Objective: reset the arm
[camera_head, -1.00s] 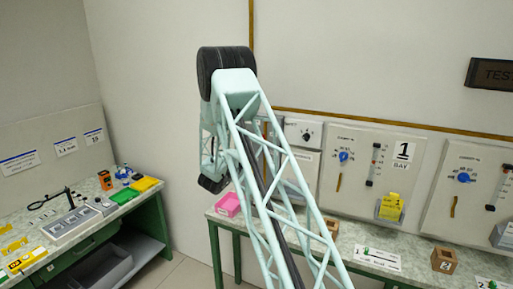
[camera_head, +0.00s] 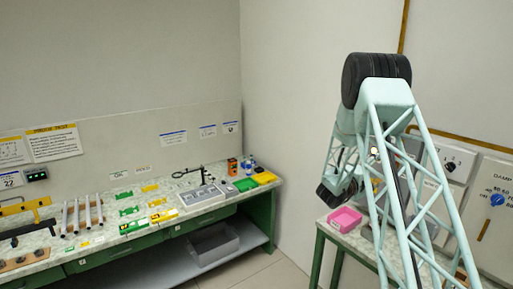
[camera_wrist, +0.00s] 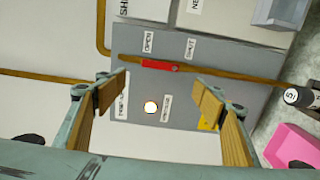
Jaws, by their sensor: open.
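My arm (camera_head: 400,160), a pale green lattice with black joints, stands raised and folded at the right of the head view. In the wrist view my gripper (camera_wrist: 160,103) is open, its two wood-coloured finger pads wide apart with nothing between them. Beyond the fingers is a grey wall panel (camera_wrist: 205,75) with a red handle (camera_wrist: 160,65), a lit round lamp and OPEN and SHUT labels. The gripper's fingers are not clear in the head view, hidden behind the arm.
A pink bin (camera_head: 345,219) sits on the right bench, close to the arm; it also shows in the wrist view (camera_wrist: 292,148). The left bench (camera_head: 100,236) holds several grey rods (camera_head: 76,216), yellow and green fixtures and a grey device (camera_head: 205,196). Open floor lies between the benches.

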